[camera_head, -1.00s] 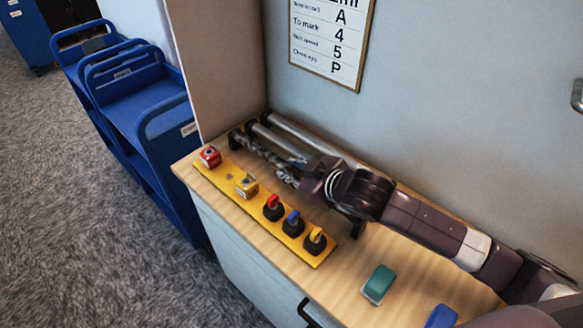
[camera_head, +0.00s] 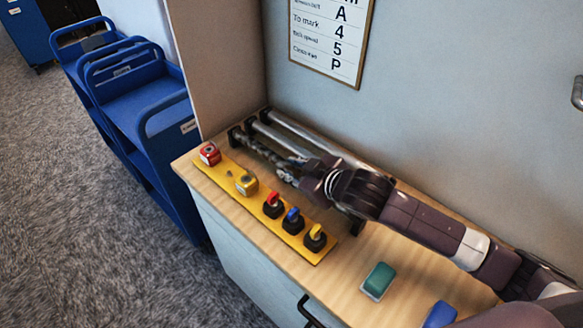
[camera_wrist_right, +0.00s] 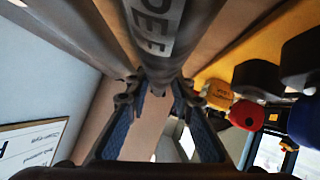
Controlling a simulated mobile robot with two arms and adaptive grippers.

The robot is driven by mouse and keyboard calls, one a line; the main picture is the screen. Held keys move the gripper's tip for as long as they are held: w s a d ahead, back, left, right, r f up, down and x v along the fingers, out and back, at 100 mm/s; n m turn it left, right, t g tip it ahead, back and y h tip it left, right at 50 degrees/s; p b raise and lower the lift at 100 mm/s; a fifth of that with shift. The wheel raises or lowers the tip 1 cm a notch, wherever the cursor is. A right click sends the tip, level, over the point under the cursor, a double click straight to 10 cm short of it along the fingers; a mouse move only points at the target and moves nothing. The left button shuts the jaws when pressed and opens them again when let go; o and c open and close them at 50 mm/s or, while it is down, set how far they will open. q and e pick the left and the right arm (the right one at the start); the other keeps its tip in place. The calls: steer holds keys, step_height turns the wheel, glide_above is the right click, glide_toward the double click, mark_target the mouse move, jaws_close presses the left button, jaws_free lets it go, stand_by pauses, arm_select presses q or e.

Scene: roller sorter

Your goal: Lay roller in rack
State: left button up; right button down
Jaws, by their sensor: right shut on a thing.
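The rack stands along the wall at the back of the counter, with dark end supports (camera_head: 237,134). Two plain grey rollers (camera_head: 280,136) (camera_head: 312,137) lie across it, side by side. My right gripper (camera_head: 287,168) is shut on a darker, patterned roller (camera_head: 258,149) at the front of the rack, parallel to the others. My left gripper is out of view.
A yellow strip (camera_head: 228,173) in front of the rack carries a red block (camera_head: 210,153), a yellow block (camera_head: 246,184) and red, blue and yellow knobs (camera_head: 293,222). A green block (camera_head: 378,281) and a blue one (camera_head: 440,315) lie nearer. A side panel (camera_head: 232,70) bounds the left.

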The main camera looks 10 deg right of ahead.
steer(key=c, duration=1.7)
jaws_free()
steer(key=shift+o, duration=0.5)
steer(key=shift+f, duration=0.15)
steer(key=v, duration=1.2)
